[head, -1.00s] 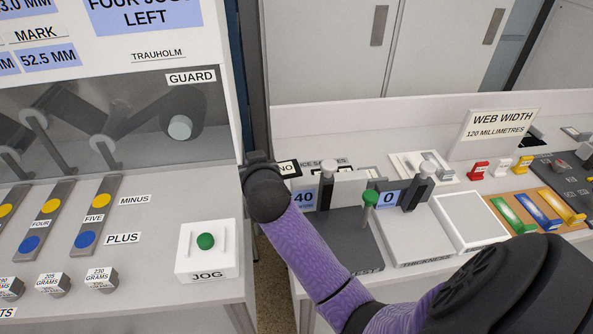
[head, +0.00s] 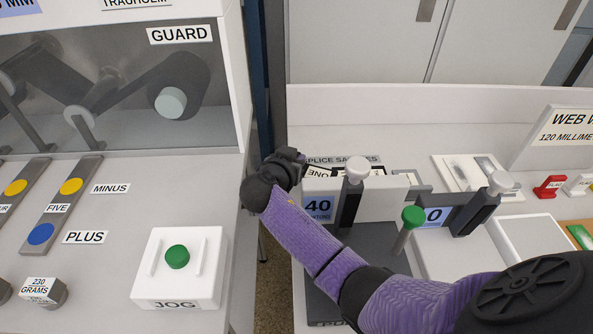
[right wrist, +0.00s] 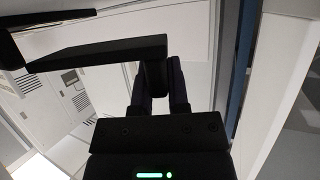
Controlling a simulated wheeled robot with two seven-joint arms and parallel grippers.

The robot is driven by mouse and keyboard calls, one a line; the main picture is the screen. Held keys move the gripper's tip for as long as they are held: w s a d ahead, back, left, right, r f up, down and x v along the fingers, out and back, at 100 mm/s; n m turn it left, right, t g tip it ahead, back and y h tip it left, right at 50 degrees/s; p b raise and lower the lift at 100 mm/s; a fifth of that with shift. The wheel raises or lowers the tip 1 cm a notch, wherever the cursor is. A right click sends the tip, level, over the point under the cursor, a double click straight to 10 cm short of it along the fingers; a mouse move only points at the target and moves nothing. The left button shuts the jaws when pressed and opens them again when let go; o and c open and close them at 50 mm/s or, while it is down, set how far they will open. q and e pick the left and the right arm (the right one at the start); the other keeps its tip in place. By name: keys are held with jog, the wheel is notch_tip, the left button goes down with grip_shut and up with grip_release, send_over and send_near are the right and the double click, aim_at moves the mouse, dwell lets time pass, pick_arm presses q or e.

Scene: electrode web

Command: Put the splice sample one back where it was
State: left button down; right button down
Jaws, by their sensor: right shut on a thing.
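My right gripper (head: 290,165) is shut near the left end of the right-hand bench. Splice sample one (head: 319,174), a small piece with a white ONE label and dark edge, sticks out to the right of it. The label is turned over and partly hidden. The sample is by the sign SPLICE SAMPLES (head: 343,160), behind the tester showing 40 (head: 318,206). I cannot tell whether it touches the bench. In the right wrist view, a flat black piece (right wrist: 95,57) extends left in front of the camera; I cannot tell what it is. My left gripper is out of view.
A second display reads 0 (head: 436,216). The guarded machine (head: 150,95) and JOG box (head: 180,268) are left, across a narrow gap.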

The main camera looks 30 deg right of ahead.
notch_tip(320, 180, down, 2)
jog(key=shift+f+b, duration=0.15)
jog(key=shift+b, duration=0.15)
jog(key=shift+f, duration=0.15)
jog(key=c, duration=0.7)
grip_release()
jog(key=shift+o, duration=0.4)
jog(key=shift+r, duration=0.4)
pick_arm(q)
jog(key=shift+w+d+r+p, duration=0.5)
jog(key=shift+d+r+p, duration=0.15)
jog(key=shift+p, duration=0.6)
pick_arm(e)
jog(key=v, duration=0.7)
jog(key=shift+a, duration=0.25)
